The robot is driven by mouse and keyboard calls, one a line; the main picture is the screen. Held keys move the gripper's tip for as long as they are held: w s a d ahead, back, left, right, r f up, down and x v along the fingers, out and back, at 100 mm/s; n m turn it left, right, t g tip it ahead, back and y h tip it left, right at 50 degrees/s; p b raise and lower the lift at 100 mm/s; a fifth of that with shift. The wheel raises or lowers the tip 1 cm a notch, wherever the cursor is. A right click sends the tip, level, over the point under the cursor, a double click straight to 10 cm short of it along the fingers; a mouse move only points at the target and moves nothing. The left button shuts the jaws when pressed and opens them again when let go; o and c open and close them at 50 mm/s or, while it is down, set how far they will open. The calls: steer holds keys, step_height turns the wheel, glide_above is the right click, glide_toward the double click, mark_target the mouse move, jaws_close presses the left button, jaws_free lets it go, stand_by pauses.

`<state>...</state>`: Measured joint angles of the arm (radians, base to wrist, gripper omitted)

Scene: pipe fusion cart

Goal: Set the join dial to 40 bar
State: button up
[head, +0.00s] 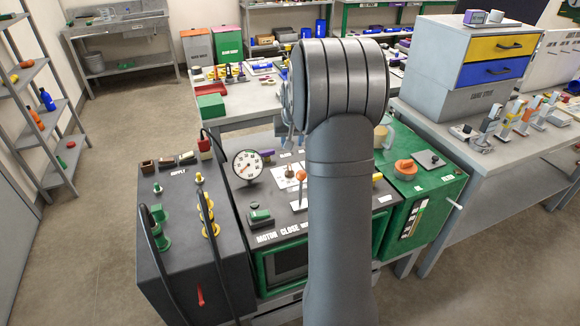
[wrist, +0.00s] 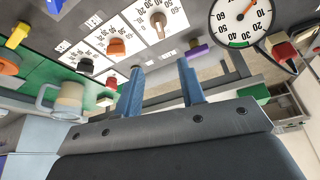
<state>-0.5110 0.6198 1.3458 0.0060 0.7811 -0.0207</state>
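The orange knob also shows in the head view (head: 301,175). My gripper (wrist: 160,78) has two blue fingers, apart with nothing between them. It is apart from the knobs in the picture; its height above the panel is unclear.
A round pressure gauge (head: 247,167) stands at the panel's back left; it also shows in the wrist view (wrist: 236,22). A purple handle (wrist: 197,49) is beside the dials. A beige mug-like object (wrist: 68,100) stands on the green cabinet (head: 437,195). Black hoses rise at the left.

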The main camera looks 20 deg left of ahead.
mark_target(290, 167)
steer(key=x, duration=1.7)
steer(key=shift+s, duration=0.1)
jaws_close()
